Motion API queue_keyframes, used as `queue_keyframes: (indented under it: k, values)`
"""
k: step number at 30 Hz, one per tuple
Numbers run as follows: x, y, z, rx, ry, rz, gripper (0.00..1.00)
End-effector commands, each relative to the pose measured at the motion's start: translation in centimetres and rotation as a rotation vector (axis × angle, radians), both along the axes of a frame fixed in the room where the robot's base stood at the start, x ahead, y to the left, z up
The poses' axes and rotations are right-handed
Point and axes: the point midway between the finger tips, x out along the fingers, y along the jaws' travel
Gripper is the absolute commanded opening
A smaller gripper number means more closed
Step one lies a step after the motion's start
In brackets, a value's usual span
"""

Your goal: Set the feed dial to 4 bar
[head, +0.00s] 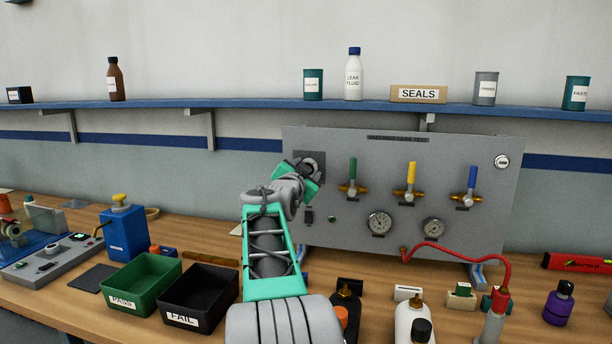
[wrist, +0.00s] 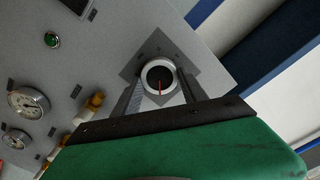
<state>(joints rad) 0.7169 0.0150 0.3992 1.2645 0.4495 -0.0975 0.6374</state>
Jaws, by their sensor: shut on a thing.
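The feed dial (wrist: 159,77) is a round knob with a dark face, a pale rim and a red pointer line, set on a dark square plate (wrist: 150,52). In the wrist view the red line points down the picture. The scale marks are too small to read. My gripper (wrist: 161,84) has its two fingers on either side of the dial and is shut on it. In the head view my gripper (head: 311,168) is at the upper left of the grey panel (head: 460,215) and hides the dial.
The panel carries green (head: 352,170), yellow (head: 411,175) and blue (head: 472,178) valve levers right of my gripper, with gauges (head: 380,223) below. A blue shelf (head: 250,104) runs above. Green (head: 147,270) and black (head: 205,285) bins and bottles (head: 415,325) crowd the bench.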

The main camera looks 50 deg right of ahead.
Motion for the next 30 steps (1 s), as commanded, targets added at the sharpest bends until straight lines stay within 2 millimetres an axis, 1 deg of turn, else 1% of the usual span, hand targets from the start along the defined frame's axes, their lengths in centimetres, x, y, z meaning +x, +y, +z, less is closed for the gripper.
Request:
queue_keyframes:
  k: [8,9,16,23,25,28,30]
  values:
    - [0.0,0.0,0.0,0.001,0.001,0.000,0.09]
    - [0.0,0.0,0.0,0.001,0.001,0.000,0.53]
    - [0.0,0.0,0.0,0.000,0.001,-0.001,0.72]
    - [0.0,0.0,0.0,0.000,0.001,0.000,0.72]
    - [-0.1,0.4,-0.1,0.000,0.001,0.000,0.72]
    - [-0.7,1.8,-0.1,-0.001,0.000,0.002,0.72]
    - [-1.3,3.2,-0.1,-0.003,-0.001,0.003,0.72]
